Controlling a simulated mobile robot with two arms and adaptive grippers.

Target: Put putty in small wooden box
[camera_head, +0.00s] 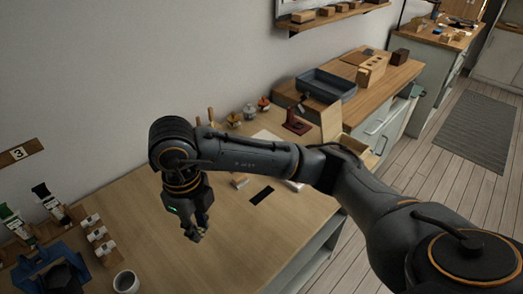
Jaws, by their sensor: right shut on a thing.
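My right gripper (195,236) points down over the front left part of the wooden table. It is shut on a small greyish lump that looks like the putty, mostly hidden between the fingers. A small wooden box (357,158) with its lid (331,122) standing up is at the far right end of the table, behind my right arm. The arm hides part of the box. The gripper is well to the left of the box and apart from it. My left gripper is not in view.
A white cup (126,282) and a blue holder (45,265) stand at the front left. White blocks (95,235) and bottles (45,195) are near the wall. A dark strip (261,195) lies mid-table. A dark red stand (296,123) is at the back. The table's front middle is clear.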

